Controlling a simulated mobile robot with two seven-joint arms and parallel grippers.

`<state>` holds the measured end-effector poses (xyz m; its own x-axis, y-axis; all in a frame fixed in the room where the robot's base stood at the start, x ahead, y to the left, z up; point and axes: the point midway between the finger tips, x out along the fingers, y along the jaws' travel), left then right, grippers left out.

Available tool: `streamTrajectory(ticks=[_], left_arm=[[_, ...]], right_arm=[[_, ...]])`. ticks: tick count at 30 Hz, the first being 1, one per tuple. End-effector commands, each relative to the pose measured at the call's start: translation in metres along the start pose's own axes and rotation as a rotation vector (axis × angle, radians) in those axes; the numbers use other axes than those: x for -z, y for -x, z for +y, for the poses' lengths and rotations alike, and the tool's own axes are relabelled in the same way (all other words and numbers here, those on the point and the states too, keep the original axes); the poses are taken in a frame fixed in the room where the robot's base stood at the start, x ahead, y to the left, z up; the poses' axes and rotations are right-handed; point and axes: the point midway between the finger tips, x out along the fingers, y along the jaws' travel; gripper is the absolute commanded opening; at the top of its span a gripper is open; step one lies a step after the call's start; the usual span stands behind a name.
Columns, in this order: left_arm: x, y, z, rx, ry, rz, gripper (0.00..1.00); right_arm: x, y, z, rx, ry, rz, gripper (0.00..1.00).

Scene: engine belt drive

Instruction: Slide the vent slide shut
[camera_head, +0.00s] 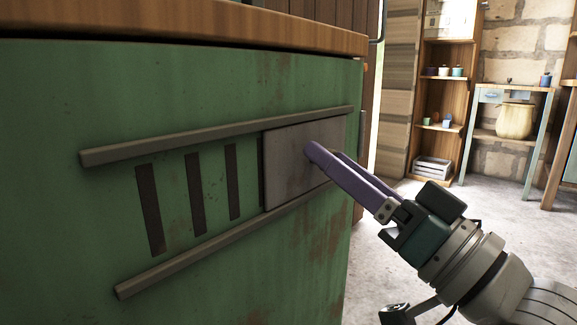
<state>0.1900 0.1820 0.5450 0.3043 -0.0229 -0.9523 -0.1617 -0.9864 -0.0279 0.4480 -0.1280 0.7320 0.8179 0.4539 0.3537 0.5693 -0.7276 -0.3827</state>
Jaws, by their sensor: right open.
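The vent slide (290,165) is a grey, rust-stained plate on the green cabinet front. It sits at the right end between an upper rail (210,135) and a lower rail (225,241). To its left, three dark vent slots (194,193) are uncovered. My right gripper (318,150) has purple fingers and comes in from the lower right. Its fingertips are at the face of the slide, near its middle; I cannot tell if they touch it. A narrow gap shows between the fingers, with nothing visible in it. My left gripper is out of view.
The green cabinet (60,230) with a wooden top (180,24) fills the left. Behind at the right stand a wooden shelf (446,85) with small pots and a table (515,90) with a tan pot. Open floor (400,235) lies right of the cabinet.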

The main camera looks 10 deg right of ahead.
Motion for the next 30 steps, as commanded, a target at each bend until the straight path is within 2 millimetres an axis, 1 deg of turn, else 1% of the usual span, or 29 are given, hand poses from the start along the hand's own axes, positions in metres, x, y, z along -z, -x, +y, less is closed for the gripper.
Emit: streamTrajectory(ticks=[3, 18, 19, 30], left_arm=[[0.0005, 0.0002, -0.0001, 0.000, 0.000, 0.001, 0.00], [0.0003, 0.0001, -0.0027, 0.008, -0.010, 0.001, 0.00], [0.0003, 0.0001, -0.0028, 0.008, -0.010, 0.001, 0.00], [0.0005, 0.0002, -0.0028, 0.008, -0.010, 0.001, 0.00]], right_arm=[[0.0000, 0.0002, 0.0000, 0.000, 0.000, 0.000, 0.59], [0.0000, 0.0005, 0.0002, -0.001, 0.000, 0.000, 0.03], [0.0000, 0.0005, 0.0002, -0.001, 0.000, 0.000, 0.00], [0.0000, 0.0006, 0.0002, -0.001, 0.000, 0.000, 0.00]])
